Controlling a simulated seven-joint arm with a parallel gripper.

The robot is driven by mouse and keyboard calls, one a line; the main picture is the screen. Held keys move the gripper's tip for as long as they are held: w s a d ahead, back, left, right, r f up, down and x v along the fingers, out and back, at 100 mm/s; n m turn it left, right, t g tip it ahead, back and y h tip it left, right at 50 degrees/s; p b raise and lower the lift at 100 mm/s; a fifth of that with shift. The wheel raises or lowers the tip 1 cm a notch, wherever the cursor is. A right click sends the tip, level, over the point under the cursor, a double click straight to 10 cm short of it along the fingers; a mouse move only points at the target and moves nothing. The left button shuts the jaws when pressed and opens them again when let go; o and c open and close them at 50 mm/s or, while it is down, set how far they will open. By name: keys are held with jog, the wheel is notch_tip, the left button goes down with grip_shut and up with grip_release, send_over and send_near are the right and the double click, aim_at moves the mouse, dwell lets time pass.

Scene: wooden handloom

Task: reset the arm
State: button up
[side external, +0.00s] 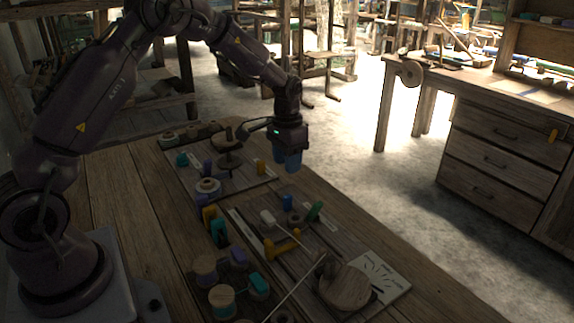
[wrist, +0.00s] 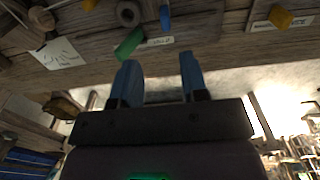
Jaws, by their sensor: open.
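My gripper (side external: 287,160) hangs in the air above the right edge of the wooden bench, past the boards of small parts. Its two blue fingers point down in the side external view. In the wrist view my gripper (wrist: 158,82) shows its fingers wide apart with nothing between them, so it is open and empty. The wooden bench (side external: 124,200) carries my arm's base at the left. A green piece (side external: 315,211) lies on the bench below and to the right of the gripper; it also shows in the wrist view (wrist: 129,43).
Boards with spools, pegs and coloured blocks cover the bench's middle. A thin rod (side external: 296,289) and a round wooden piece (side external: 346,287) lie near the front, beside a pale marked card (side external: 385,277). A drawer cabinet (side external: 500,150) stands right, across open floor (side external: 345,140).

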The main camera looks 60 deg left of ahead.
jog(key=s+d+r+t, duration=0.2)
jog(key=s+d+r, duration=0.1)
jog(key=s+r, duration=0.3)
jog(key=s+d+r+t, duration=0.1)
jog(key=s+d+r, duration=0.3)
jog(key=s+r, duration=0.3)
jog(key=s+d+r+t, duration=0.2)
jog(key=s+d+r, duration=0.2)
jog(key=s, duration=0.9)
notch_tip(320, 180, up, 3)
jog(key=shift+d+f+t, duration=0.1)
jog(key=shift+d+t, duration=0.15)
jog(key=shift+t, duration=0.05)
jog(key=shift+s, duration=0.1)
